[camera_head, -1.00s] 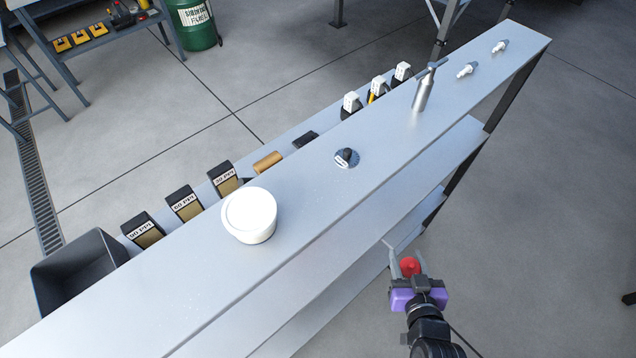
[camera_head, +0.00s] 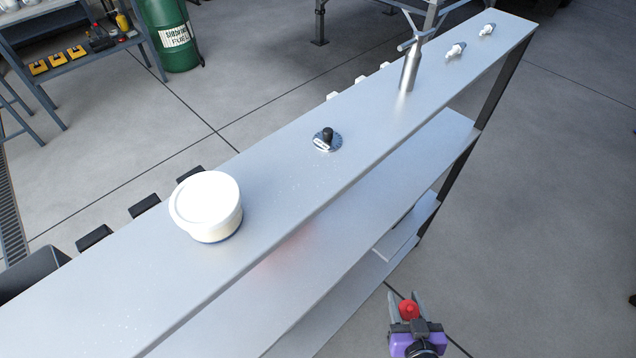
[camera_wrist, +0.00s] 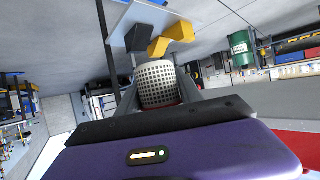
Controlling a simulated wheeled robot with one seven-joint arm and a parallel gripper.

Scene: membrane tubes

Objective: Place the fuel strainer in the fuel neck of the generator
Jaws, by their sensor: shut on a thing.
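My gripper (camera_head: 406,300) is at the lower right of the head view, in front of the shelf unit and apart from it. It is shut on the fuel strainer (camera_head: 409,310), which shows there as a small red thing between the fingers. In the wrist view the strainer (camera_wrist: 157,84) is a pale mesh cylinder with a red edge, held between the two fingers. The generator and its fuel neck cannot be made out in these views.
A long grey shelf unit (camera_head: 270,200) crosses the view. On its top are a white tub (camera_head: 206,205), a black knob on a dial (camera_head: 327,139), a metal T-handled tool (camera_head: 409,66) and two small plugs (camera_head: 455,51). A green fuel drum (camera_head: 168,35) stands at the back. Floor at the right is open.

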